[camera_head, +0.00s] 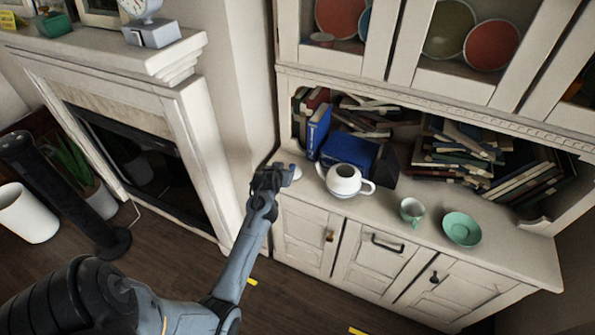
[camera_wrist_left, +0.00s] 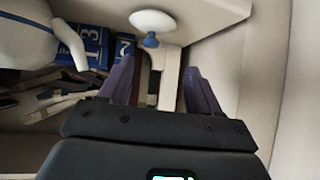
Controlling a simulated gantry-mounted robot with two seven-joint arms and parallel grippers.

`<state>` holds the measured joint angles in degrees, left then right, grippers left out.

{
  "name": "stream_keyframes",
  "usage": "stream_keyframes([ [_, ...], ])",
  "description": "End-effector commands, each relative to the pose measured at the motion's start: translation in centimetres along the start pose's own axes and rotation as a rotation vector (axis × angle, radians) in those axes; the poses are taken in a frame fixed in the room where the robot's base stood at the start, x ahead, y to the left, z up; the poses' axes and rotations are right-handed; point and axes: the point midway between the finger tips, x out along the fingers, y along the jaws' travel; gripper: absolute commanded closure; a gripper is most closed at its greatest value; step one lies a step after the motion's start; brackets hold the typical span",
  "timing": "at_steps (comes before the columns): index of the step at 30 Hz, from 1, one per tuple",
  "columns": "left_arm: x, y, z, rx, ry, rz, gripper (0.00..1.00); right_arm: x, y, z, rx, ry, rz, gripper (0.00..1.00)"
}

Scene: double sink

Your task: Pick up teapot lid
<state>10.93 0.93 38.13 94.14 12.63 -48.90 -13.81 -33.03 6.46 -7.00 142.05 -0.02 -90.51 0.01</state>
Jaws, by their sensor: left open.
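The white teapot lid (camera_head: 297,172) lies at the left end of the cabinet counter, partly hidden behind my left gripper (camera_head: 283,175). In the left wrist view, the lid (camera_wrist_left: 152,21) shows as a white oval with a blue knob (camera_wrist_left: 151,40). The knob points toward the gripper. My left gripper (camera_wrist_left: 160,80) is open, with its two fingers apart and nothing between them. The lid is beyond the fingertips, roughly in line with the gap. The white teapot (camera_head: 343,181) stands uncovered to the right of the lid. My right gripper is not in view.
Blue books (camera_head: 349,152) stand behind the teapot, with more books along the shelf. A green cup (camera_head: 411,211) and a green saucer (camera_head: 462,229) are farther right on the counter (camera_head: 500,262). A fireplace (camera_head: 190,120) stands to the left.

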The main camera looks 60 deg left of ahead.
Motion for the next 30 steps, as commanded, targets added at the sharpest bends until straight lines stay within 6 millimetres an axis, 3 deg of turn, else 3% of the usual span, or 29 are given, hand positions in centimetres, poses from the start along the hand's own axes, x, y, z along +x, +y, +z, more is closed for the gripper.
stream_keyframes([
  [1,0.7,0.5,0.2,-0.011,0.01,0.007,0.37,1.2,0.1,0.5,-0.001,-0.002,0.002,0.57],
  [6,1.3,1.4,-0.8,-0.03,0.034,0.02,0.37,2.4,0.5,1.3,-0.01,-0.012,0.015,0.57],
  [18,5.9,1.6,-1.3,-0.033,0.041,0.023,0.37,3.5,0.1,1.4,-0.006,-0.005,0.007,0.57],
  [26,7.2,1.5,-1.3,-0.034,0.04,0.023,0.37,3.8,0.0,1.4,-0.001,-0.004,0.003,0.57],
  [30,8.8,1.4,-1.1,-0.034,0.04,0.023,0.37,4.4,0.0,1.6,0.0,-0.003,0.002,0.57],
])
